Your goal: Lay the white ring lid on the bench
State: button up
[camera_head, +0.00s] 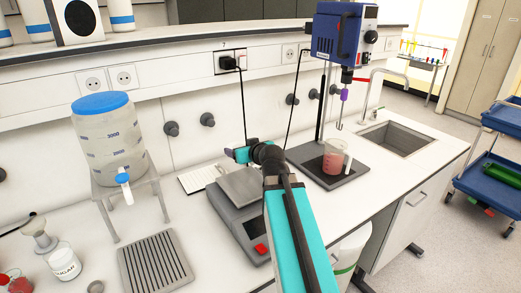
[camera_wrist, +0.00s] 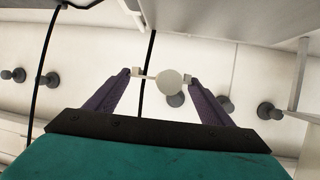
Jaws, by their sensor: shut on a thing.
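The white ring lid (camera_wrist: 171,83) shows in the wrist view as a pale round disc with a thin bar beside it, between my fingertips. My gripper (camera_wrist: 161,74) is shut on it; the fingers stand apart with the lid between them. In the head view my gripper (camera_head: 240,154) is above the bench, behind the balance and in front of the back wall. The lid cannot be made out there. The white bench (camera_head: 415,168) runs across the head view, with bare top around the sink.
A grey balance (camera_head: 240,187) stands below my arm. A beaker of red liquid (camera_head: 333,162) stands under the blue overhead stirrer (camera_head: 343,35). A large clear tank (camera_head: 108,140) and a ribbed grey tray (camera_head: 154,262) are at left. The sink (camera_head: 396,138) is at right.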

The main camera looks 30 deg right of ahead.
jog(key=w+a+r, duration=0.1)
jog(key=a+r, duration=0.1)
jog(key=a, duration=0.7)
jog(key=w+a+r, duration=0.1)
jog(key=w+a, duration=0.1)
jog(key=a, duration=0.7)
jog(key=shift+a+r, duration=0.35)
jog(key=shift+r, duration=0.05)
